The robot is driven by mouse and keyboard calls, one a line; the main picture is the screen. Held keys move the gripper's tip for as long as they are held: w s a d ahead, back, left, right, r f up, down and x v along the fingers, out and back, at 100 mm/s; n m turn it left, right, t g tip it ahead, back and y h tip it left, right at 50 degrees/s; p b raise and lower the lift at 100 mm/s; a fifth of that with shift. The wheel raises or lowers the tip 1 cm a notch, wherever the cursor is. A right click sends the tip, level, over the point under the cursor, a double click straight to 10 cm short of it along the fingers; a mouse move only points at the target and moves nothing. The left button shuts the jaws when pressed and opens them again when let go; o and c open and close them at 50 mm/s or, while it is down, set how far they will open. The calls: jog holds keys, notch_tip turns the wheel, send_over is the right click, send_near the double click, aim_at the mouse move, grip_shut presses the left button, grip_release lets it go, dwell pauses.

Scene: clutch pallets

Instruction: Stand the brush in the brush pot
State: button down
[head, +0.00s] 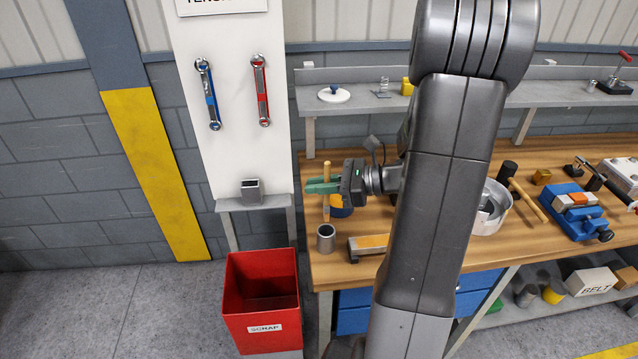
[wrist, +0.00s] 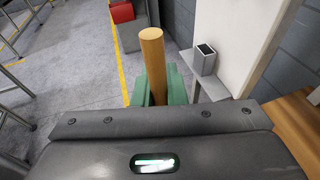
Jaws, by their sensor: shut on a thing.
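The brush shows as a light wooden handle (head: 326,207), held nearly upright in my gripper (head: 323,187). The green fingers are shut around it, and its top sticks up between them in the wrist view (wrist: 152,55). Its lower end appears just above the grey cylindrical pot (head: 325,240), which looks like the brush pot. The pot stands upright on the wooden bench, near its left front corner. It looks empty, and a small gap seems to separate it from the brush. The pot is hidden in the wrist view.
A wood-topped metal piece (head: 370,243) lies right of the pot. A red scrap bin (head: 262,320) stands on the floor to the left. A small grey box (head: 251,191) is on the panel's ledge.

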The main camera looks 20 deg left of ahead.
notch_tip(320, 180, down, 8)
jog(key=b, duration=0.5)
dwell(0.5)
jog(key=c, duration=1.4)
grip_release()
jog(key=shift+d, duration=0.1)
jog(key=b+v, duration=0.2)
jog(key=v, duration=1.1)
jog(key=shift+d, duration=0.3)
